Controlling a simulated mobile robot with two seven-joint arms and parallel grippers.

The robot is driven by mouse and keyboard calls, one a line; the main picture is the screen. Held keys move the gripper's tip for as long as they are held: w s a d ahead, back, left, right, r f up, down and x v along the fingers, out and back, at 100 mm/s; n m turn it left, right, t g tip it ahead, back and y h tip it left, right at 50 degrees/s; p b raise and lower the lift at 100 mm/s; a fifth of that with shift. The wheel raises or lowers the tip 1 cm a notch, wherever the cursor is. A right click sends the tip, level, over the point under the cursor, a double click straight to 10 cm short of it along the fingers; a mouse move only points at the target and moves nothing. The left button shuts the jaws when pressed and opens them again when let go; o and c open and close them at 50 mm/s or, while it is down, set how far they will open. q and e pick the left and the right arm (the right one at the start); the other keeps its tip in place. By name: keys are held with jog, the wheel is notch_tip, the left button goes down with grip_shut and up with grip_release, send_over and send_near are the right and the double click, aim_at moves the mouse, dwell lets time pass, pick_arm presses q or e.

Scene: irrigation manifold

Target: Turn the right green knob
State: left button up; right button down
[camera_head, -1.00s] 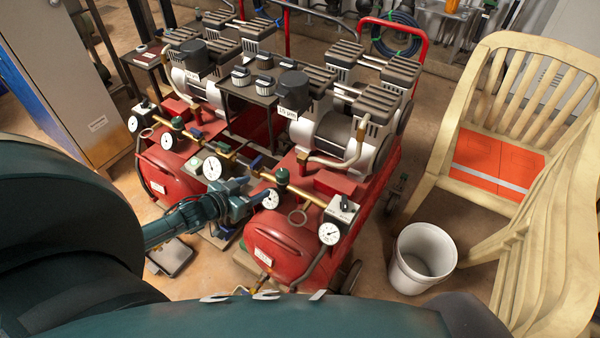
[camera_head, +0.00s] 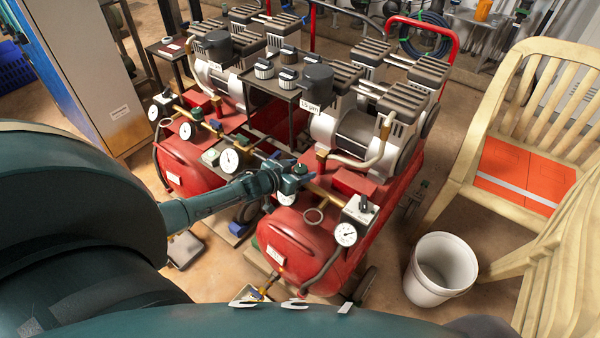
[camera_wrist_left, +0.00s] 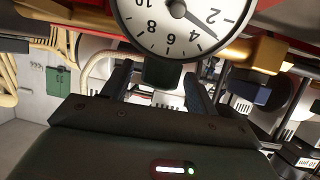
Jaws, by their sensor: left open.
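The right green knob (camera_head: 299,170) sits on the brass pipe above the right red tank (camera_head: 290,236). My left gripper (camera_head: 289,178) is right at it from the left, partly covering it and a gauge behind the fingers. In the left wrist view the gripper's two dark fingers (camera_wrist_left: 157,92) are apart. A dark green block (camera_wrist_left: 162,72), which looks like the knob, shows between them below a white gauge (camera_wrist_left: 178,18). I cannot tell whether the fingers touch it. The left green knob (camera_head: 197,114) is on the other tank's pipe. My right gripper is not in view.
Pressure gauges (camera_head: 346,234) and brass pipes crowd the space around the knob. Compressor motors (camera_head: 352,128) stand behind. A white bucket (camera_head: 440,268) and cream plastic chairs (camera_head: 470,150) are on the right. Bare floor lies between the tank and bucket.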

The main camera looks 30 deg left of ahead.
pick_arm(q)
jog(key=shift+w+f, duration=0.1)
jog(key=shift+w, duration=0.2)
jog(key=shift+c, duration=0.3)
jog(key=c, duration=0.9)
